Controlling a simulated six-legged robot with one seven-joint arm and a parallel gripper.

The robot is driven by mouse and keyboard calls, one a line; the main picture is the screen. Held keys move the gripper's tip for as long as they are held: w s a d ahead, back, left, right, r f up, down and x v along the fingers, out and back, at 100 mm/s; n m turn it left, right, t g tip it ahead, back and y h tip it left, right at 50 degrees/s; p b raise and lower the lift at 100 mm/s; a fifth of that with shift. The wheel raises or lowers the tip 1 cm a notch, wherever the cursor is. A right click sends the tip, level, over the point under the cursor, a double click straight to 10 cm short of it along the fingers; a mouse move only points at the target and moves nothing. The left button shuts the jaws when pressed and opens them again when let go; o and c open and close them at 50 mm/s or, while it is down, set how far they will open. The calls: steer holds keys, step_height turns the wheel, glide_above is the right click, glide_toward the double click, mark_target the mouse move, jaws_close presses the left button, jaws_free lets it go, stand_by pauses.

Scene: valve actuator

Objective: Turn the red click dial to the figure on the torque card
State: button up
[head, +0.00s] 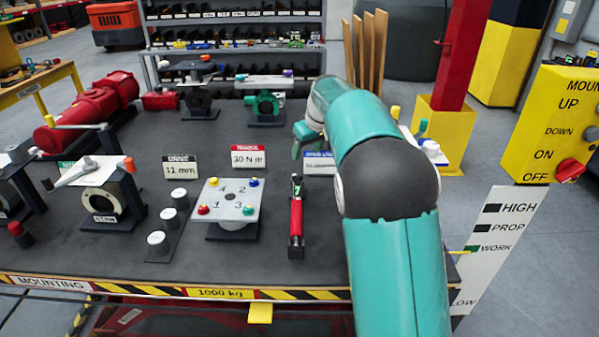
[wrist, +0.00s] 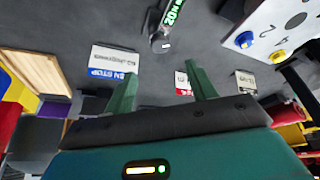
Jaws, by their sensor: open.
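The torque card (head: 249,158) has a red heading and reads 30 N m. It stands behind the plate with numbered posts, and part of it shows beside a finger in the wrist view (wrist: 182,84). A slim red-handled tool (head: 296,218) lies on the bench to the right of that plate. In the wrist view a dark rounded end and a green readout of 20 N m (wrist: 172,12) show at the top edge. I cannot make out a separate red dial on it. My gripper (wrist: 160,84) is open and empty above the bench, apart from the tool.
The numbered plate (head: 230,199) with coloured knobs stands left of the tool. A blue-and-white card (head: 319,162) stands near my gripper. An 11 mm card (head: 180,167) and several white-topped cylinders (head: 168,220) are farther left. Bench around the tool is mostly clear.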

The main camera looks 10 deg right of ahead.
mark_target(298, 174)
steer(key=x, duration=1.1)
steer(key=c, duration=1)
